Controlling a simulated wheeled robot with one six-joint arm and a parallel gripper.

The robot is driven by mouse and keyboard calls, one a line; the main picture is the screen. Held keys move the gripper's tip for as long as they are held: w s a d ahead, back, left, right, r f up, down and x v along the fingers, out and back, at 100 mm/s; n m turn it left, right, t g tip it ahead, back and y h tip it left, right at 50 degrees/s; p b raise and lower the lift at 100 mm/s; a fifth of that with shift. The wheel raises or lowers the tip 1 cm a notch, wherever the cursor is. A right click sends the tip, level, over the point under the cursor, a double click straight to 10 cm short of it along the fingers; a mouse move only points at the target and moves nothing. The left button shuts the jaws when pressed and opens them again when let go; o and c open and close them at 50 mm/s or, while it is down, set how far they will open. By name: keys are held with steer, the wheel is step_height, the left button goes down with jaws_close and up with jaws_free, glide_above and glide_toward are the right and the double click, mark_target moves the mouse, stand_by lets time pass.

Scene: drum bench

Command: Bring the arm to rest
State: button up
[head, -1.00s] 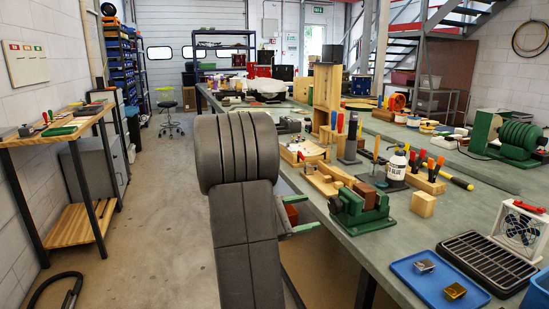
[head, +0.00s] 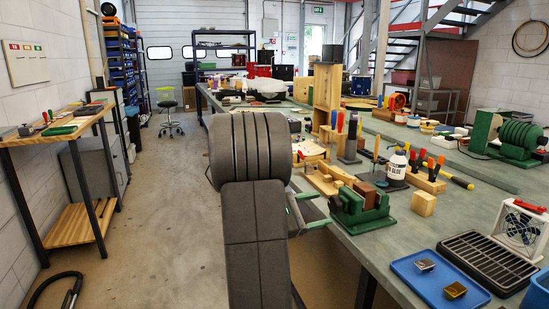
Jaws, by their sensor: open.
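My arm, dark grey, rises in the middle of the head view beside the bench's left edge. My gripper (head: 319,209) shows only in part, sticking out to the right from behind my arm. Its pale fingers with green edges are apart, and nothing shows between them. It is close to the near-left edge of the bench (head: 396,245), left of the green vise (head: 362,210). The rest of the gripper is hidden behind my arm.
A wooden side table (head: 60,140) stands at the left. The floor (head: 160,220) between is clear.

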mark_target(331, 205)
steer(key=x, duration=0.4)
steer(key=shift+d, duration=0.25)
steer(key=shift+w+d+f+m+b, duration=0.2)
steer(key=shift+f+m+b, duration=0.1)
steer(key=shift+b, duration=0.3)
steer(key=m+b, duration=0.3)
steer(key=shift+a+r+m, duration=0.1)
steer(key=shift+m, duration=0.3)
steer(key=m+b, duration=0.3)
steer(key=m, duration=0.2)
steer(key=shift+r+b, duration=0.15)
steer(key=shift+b, duration=0.2)
steer(key=m+b, duration=0.1)
steer(key=m, duration=0.3)
steer(key=shift+r+b, duration=0.15)
steer(key=shift+b, duration=0.25)
steer(key=shift+r+m+b, duration=0.1)
steer(key=shift+m+b, duration=0.2)
steer(key=shift+m, duration=1.9)
steer(key=shift+s, duration=0.1)
